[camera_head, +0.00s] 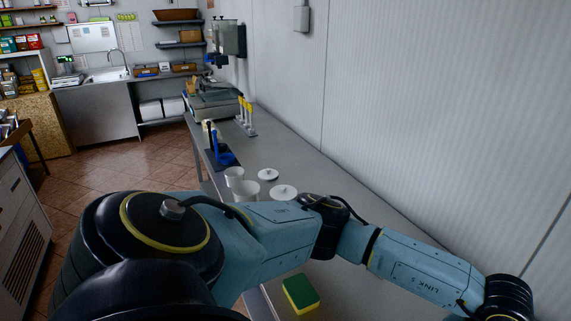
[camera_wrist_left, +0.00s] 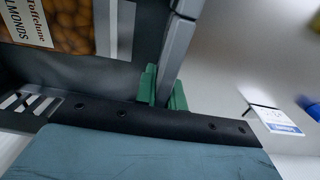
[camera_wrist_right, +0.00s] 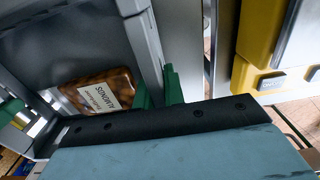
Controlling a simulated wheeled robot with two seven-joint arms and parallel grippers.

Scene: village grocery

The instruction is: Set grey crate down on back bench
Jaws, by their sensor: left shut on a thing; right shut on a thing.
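The grey crate shows only in the wrist views; the head view does not show it. In the left wrist view my left gripper (camera_wrist_left: 163,88) has its green fingers shut on the wall of the grey crate (camera_wrist_left: 182,45). In the right wrist view my right gripper (camera_wrist_right: 159,92) is shut on another part of the crate's wall (camera_wrist_right: 135,25). A pack labelled almonds (camera_wrist_right: 105,92) lies inside; it also shows in the left wrist view (camera_wrist_left: 70,25). A long grey bench (camera_head: 330,185) runs along the white wall; I cannot tell whether it is the back bench.
On this bench are white tubs (camera_head: 245,189), lids (camera_head: 283,192), a green-yellow sponge (camera_head: 300,294), a blue item (camera_head: 223,153) and a scale (camera_head: 212,101). My arm crosses above it. A yellow thing (camera_wrist_right: 257,35) stands beside the crate. Tiled floor (camera_head: 120,175) lies open left.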

